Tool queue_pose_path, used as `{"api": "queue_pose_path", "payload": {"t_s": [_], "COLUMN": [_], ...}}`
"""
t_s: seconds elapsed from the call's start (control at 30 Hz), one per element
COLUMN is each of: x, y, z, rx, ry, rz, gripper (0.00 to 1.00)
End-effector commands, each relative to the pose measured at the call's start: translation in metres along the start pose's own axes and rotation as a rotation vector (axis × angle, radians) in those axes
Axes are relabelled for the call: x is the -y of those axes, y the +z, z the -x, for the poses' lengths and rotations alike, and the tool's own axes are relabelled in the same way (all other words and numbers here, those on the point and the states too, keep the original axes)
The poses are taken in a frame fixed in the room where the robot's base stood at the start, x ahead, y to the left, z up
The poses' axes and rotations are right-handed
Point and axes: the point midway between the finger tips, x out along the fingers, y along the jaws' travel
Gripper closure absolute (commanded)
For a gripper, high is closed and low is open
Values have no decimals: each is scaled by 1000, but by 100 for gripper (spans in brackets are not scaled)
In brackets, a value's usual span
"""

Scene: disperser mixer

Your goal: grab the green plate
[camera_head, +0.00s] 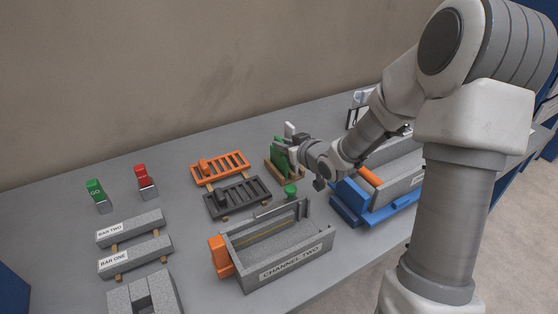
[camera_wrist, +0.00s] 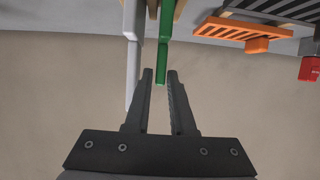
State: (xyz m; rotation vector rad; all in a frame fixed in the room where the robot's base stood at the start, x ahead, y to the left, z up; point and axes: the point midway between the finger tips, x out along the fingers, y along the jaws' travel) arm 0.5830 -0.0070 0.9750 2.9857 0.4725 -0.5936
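The green plate (camera_head: 279,157) stands upright in a wooden holder (camera_head: 270,171) toward the back of the bench. In the wrist view the green plate (camera_wrist: 165,42) hangs down from the top edge, its narrow end between my fingertips. My gripper (camera_wrist: 160,76) is open, with a gap beside the plate; it is not closed on it. In the head view my gripper (camera_head: 291,147) is at the plate and partly hidden. A light grey plate (camera_wrist: 133,50) stands just left of the green one in the wrist view, close to my left finger.
An orange rack (camera_head: 221,167) and a dark rack (camera_head: 238,197) lie left of the holder. The grey CHANNEL TWO trough (camera_head: 290,268) is in front, with a green knob (camera_head: 290,190) behind it. A blue-based trough (camera_head: 383,211) stands right, under my arm.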

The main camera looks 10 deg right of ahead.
Motion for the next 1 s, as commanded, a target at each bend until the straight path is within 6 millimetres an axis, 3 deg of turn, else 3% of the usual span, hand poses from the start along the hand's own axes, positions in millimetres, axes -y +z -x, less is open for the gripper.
{"api": "queue_pose_path", "payload": {"t_s": [0.1, 0.23, 0.47, 0.6, 1.0], "x": [1, 1, 0, 0, 0], "y": [2, 1, 1, 1, 1], "z": [-19, -28, -29, -28, -28], "rx": [0, 0, 0, 0, 0], "ry": [-2, -1, 0, 0, 0], "rz": [-1, 0, 1, 0, 0], "gripper": [78, 78, 78, 100, 100]}}
